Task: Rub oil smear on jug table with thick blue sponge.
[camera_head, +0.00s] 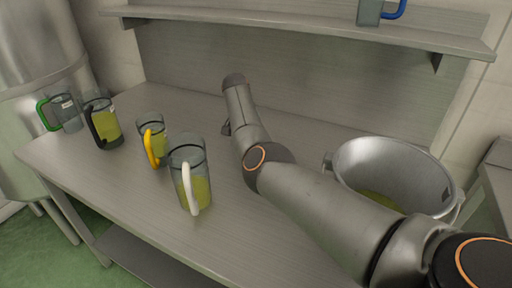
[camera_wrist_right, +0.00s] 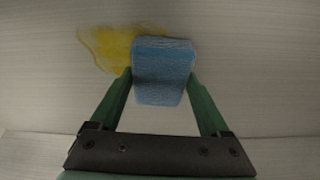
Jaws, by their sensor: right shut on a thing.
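In the right wrist view my right gripper (camera_wrist_right: 161,88) is shut on the thick blue sponge (camera_wrist_right: 163,72), with one green finger on each side of it. The yellow oil smear (camera_wrist_right: 104,45) shows at the upper left of the sponge, which covers part of it. I cannot tell whether the sponge touches the surface. In the head view my right arm reaches across the jug table (camera_head: 105,180) toward its back. The gripper's fingers, the sponge and the smear are hidden there. My left gripper is in neither view.
A metal bucket (camera_head: 395,165) stands at the right, beside my arm. A shelf (camera_head: 300,28) with a blue-handled jug (camera_head: 370,12) runs above.

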